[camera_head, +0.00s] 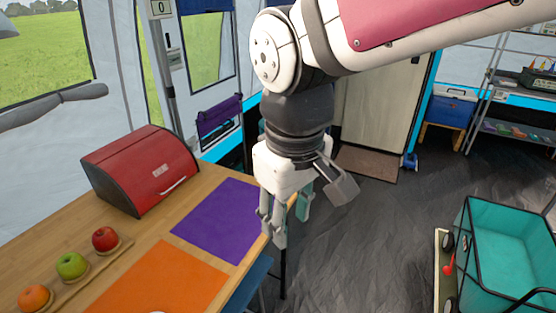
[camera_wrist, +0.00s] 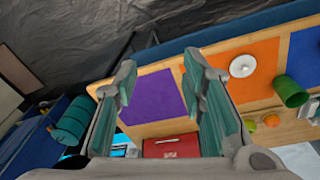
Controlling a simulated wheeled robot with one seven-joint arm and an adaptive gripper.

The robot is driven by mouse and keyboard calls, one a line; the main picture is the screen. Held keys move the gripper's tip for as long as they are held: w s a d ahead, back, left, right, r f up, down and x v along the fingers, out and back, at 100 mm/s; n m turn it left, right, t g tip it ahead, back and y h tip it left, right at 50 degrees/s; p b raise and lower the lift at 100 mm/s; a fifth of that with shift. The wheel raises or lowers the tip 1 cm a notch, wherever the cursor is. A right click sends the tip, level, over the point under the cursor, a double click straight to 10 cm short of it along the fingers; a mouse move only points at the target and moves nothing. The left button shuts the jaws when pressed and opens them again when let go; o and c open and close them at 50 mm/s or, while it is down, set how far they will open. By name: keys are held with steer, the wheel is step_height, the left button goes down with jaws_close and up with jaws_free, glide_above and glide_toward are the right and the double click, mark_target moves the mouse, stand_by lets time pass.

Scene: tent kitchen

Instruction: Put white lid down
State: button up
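A round white lid (camera_wrist: 243,66) lies on the orange mat (camera_wrist: 252,82) in the wrist view, to the right of my fingers. In the head view only a sliver of white shows at the bottom edge of the orange mat (camera_head: 160,280). My gripper (camera_head: 287,222) hangs pointing down at the table's right edge, beside the purple mat (camera_head: 222,218). In the wrist view my gripper (camera_wrist: 159,66) has its two fingers wide apart with nothing between them. The lid is apart from my gripper.
A red bread box (camera_head: 140,170) stands at the back of the wooden table. An orange, a green apple (camera_head: 72,266) and a red apple (camera_head: 105,240) sit at the left. A teal cart (camera_head: 510,250) is at the right.

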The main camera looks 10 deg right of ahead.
steer(key=s+d+m, duration=0.5)
steer(key=s+d, duration=0.4)
steer(key=s, duration=0.3)
steer(key=shift+d+m+t, duration=0.15)
steer(key=shift+m+t, duration=0.15)
steer(key=shift+t, duration=0.1)
step_height(320, 180, up, 10)
steer(key=t+p, duration=0.2)
steer(key=p, duration=0.7)
steer(key=shift+d+r, duration=0.15)
steer(key=shift+r, duration=0.05)
steer(key=shift+c, duration=0.4)
steer(key=shift+w, duration=0.1)
